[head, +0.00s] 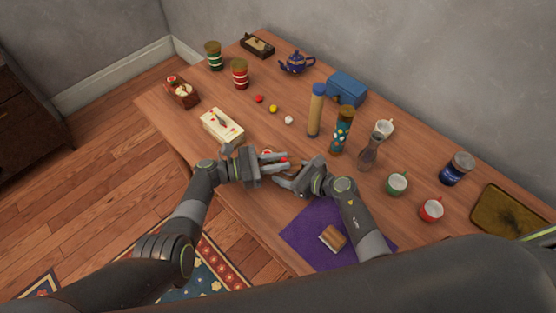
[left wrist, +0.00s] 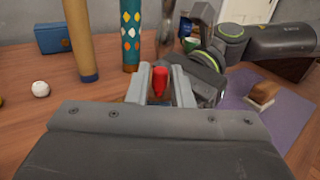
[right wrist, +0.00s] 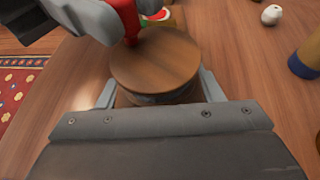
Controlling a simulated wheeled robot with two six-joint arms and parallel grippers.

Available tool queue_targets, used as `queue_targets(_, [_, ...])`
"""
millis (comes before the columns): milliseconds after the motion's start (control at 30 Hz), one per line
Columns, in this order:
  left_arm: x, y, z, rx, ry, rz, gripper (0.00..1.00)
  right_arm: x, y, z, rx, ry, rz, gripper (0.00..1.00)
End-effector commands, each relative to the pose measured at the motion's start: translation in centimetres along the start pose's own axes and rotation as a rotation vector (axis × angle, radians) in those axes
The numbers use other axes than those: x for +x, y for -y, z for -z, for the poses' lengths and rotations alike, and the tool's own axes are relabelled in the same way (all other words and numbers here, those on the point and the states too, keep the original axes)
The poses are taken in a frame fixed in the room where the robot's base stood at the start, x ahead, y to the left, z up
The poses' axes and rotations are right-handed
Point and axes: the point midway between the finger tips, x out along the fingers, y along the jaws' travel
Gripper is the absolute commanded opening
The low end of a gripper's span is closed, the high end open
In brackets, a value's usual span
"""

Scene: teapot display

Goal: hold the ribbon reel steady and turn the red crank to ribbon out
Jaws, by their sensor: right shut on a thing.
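The ribbon reel (right wrist: 155,62), a round wooden drum, stands on the table in the right wrist view, between the fingers of my right gripper (right wrist: 158,95). In the head view the grippers mostly hide it. My right gripper (head: 283,183) is shut on the reel from its near side. The red crank (right wrist: 126,18) rises at the reel's edge. In the left wrist view the crank's red handle (left wrist: 160,80) stands upright between the two fingers of my left gripper (left wrist: 160,90); narrow gaps show beside it. My left gripper (head: 275,160) comes from the left, close to the right one.
A white patterned box (head: 222,127) lies left of the grippers. A purple cloth (head: 300,237) with a brush-like block (head: 333,237) lies at the near right. Tall cylinders (head: 316,110), a glass vase (head: 371,150) and mugs (head: 397,184) stand behind and right.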

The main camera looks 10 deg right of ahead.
Motion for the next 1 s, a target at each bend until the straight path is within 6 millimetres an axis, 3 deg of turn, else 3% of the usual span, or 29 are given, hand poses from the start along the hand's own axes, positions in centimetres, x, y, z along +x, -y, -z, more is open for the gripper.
queue_targets(33, [-0.03,0.0,0.01,0.0,0.0,0.0,0.13,0.0,0.01,-0.01,0.0,0.0,0.0,0.26])
queue_targets(133, [-0.03,-0.01,0.01,0.0,0.0,0.0,0.0,0.0,0.0,-0.01,0.0,0.0,0.0,0.26])
queue_targets(1000, [-0.01,0.56,0.08,-0.002,-0.002,-0.14,0.0,0.01,-0.02,-0.02,0.0,0.0,0.0,0.26])
